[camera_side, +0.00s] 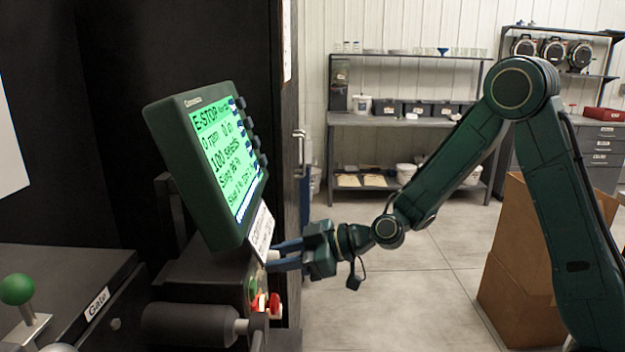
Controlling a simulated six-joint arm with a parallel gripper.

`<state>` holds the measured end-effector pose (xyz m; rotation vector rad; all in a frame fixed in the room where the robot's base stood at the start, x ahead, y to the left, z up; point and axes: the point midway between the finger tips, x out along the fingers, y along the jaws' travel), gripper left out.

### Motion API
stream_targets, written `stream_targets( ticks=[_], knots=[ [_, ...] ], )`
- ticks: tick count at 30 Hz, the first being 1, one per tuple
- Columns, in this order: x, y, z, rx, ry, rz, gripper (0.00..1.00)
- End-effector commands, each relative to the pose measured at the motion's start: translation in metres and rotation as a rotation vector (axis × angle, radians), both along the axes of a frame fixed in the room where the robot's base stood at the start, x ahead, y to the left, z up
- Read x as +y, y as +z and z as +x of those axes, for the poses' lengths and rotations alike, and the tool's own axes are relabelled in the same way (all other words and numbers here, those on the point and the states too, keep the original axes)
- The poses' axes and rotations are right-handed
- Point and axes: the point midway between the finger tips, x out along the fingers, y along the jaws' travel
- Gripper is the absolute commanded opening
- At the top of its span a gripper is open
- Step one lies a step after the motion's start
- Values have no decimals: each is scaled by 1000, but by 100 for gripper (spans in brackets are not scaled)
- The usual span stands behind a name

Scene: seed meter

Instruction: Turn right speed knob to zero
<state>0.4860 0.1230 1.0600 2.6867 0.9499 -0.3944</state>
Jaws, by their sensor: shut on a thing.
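My gripper (275,260) reaches in from the right with its blue fingers level, at the front of the control box just below the screen unit. It is shut on a small pale knob (272,255), taken to be the right speed knob. Only a sliver of the knob shows between the fingertips, so its pointer and setting are hidden.
A white label plate (261,230) tilts just above my fingers. Green (253,287) and red (274,302) buttons sit close below. A dark cylinder (185,325) and a green-balled lever (17,289) stand at the lower left. The floor to the right is open, with a cardboard box (520,270).

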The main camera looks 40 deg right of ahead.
Motion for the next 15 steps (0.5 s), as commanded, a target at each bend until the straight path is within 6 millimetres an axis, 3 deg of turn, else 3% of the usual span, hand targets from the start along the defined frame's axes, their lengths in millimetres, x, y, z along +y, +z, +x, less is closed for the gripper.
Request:
stream_targets(
  ticks=[6, 7, 9, 10, 15],
  knots=[
    [-1, 0, 0, -2, -2, -2, 7],
    [-1, 0, 0, -2, -2, -1, 33],
    [-1, 0, 0, -2, -2, -1, 47],
    [-1, 0, 0, -1, -2, -1, 51],
    [-1, 0, 0, 0, -1, 0, 51]
  ],
)
